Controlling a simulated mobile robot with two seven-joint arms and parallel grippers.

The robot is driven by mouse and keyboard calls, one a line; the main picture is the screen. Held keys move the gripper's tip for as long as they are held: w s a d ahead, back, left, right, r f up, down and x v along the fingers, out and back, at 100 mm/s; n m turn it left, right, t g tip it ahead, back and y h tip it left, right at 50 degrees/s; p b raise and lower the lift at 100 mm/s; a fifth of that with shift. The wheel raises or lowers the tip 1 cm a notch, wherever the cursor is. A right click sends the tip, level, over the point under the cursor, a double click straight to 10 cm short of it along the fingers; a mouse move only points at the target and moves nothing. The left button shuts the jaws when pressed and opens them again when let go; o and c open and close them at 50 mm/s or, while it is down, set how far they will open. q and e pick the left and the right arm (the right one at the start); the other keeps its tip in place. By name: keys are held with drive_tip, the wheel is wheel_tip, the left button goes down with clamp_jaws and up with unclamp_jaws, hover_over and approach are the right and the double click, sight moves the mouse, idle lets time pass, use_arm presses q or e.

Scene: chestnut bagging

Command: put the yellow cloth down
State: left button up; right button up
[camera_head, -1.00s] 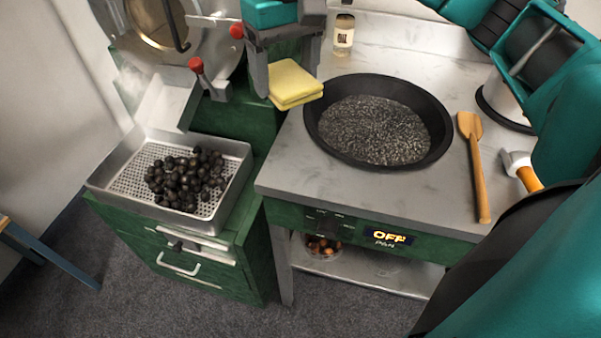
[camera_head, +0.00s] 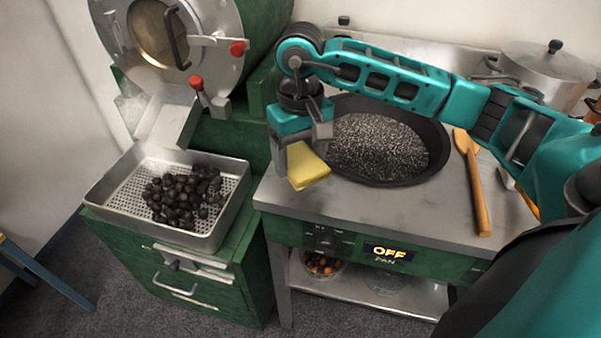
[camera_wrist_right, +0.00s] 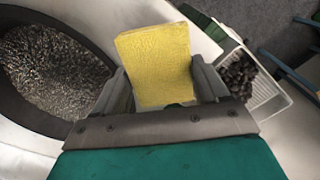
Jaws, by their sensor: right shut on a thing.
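The yellow cloth (camera_head: 308,168) is a folded square pad at the front left of the steel counter (camera_head: 365,205), left of the black pan. My right gripper (camera_head: 302,160) is shut on the cloth, pointing down. In the right wrist view the cloth (camera_wrist_right: 158,62) stands between the two fingers (camera_wrist_right: 160,88). I cannot tell whether its lower edge touches the counter. My left gripper is not in view.
The black pan (camera_head: 437,152) of dark grains stands right of the cloth. A wooden spatula (camera_head: 474,185) lies to its right. A perforated tray (camera_head: 128,180) of dark chestnuts is at left, below the roaster (camera_head: 215,70). A lidded pot (camera_head: 545,75) stands at the back right.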

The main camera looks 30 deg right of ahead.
sight(300, 173)
drive_tip(key=shift+f, duration=2.3)
drive_tip(key=shift+f+b, duration=0.2)
drive_tip(key=shift+b, duration=0.1)
drive_tip(key=o, duration=0.9)
drive_tip(key=shift+o, duration=0.2)
drive_tip(key=shift+r, duration=0.15)
drive_tip(key=shift+r+p, duration=0.2)
drive_tip(key=shift+p, duration=0.2)
wheel_tip(300, 173, up, 12)
drive_tip(key=shift+f, duration=0.1)
